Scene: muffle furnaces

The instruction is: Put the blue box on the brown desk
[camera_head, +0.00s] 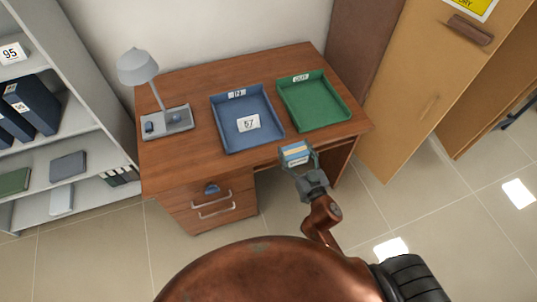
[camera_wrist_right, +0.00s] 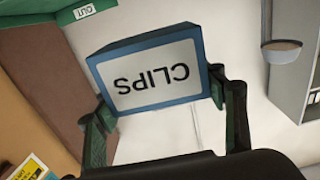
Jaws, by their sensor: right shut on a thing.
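The blue box (camera_head: 295,152) has a pale label and is held in my right gripper (camera_head: 297,160), in front of the desk's front edge in the head view. In the right wrist view the blue box (camera_wrist_right: 150,72) fills the middle, its label reading "CLIPS" upside down. The right gripper's dark green fingers (camera_wrist_right: 165,112) are shut on its two sides. The brown desk (camera_head: 190,95) stands just beyond the box. I cannot tell how high the box is over the desk top. My left gripper is not in view.
A grey lamp (camera_head: 140,70) stands at the left. Bare wood shows between lamp and blue tray. A shelf (camera_head: 90,125) stands left, a tan cabinet (camera_head: 415,90) right.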

